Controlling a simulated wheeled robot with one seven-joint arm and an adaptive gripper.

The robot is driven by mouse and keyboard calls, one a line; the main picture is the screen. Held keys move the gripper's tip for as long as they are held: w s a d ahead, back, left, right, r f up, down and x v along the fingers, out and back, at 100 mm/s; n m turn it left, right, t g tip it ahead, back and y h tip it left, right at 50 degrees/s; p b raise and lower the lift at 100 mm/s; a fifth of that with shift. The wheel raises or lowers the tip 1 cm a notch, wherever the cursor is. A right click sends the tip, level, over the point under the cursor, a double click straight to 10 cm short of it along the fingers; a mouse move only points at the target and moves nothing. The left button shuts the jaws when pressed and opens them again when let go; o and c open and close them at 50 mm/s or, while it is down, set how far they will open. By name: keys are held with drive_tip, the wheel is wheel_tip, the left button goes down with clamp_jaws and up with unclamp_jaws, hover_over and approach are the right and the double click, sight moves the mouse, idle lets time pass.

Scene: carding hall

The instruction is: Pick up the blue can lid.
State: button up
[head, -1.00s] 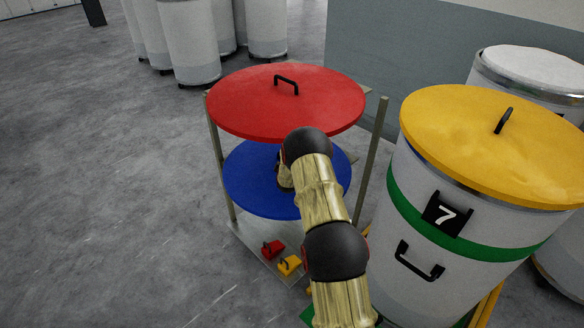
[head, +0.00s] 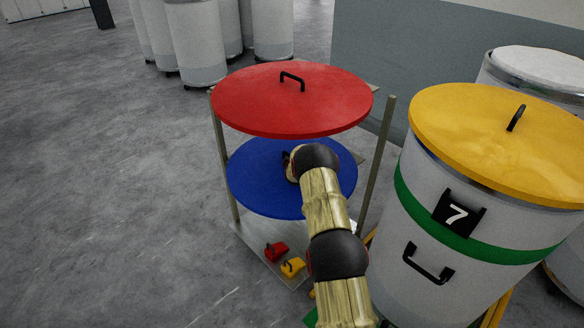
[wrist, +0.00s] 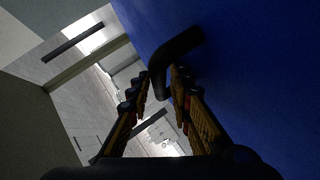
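The blue can lid (head: 258,185) lies flat on the middle level of a rack, below a red lid (head: 270,92). In the wrist view the blue lid (wrist: 265,75) fills the right side. Its black bent handle (wrist: 180,48) stands out from the surface just beyond my fingers. My gripper (wrist: 160,80) is open, with its two fingers apart and one end of the handle showing between the tips. I cannot tell whether they touch it. In the head view my gripper (head: 290,165) is over the blue lid, mostly hidden by my wrist.
The rack's posts (head: 377,155) stand close to my arm. A grey can numbered 7 (head: 400,250) with a yellow lid (head: 490,140) stands at right. Small red (head: 276,251) and yellow (head: 292,267) objects lie on the rack's bottom shelf. Open floor lies at left.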

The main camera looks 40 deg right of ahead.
drive_tip(key=shift+c, duration=0.6)
drive_tip(key=c, duration=0.4)
clamp_jaws()
drive_tip(key=shift+r, duration=0.15)
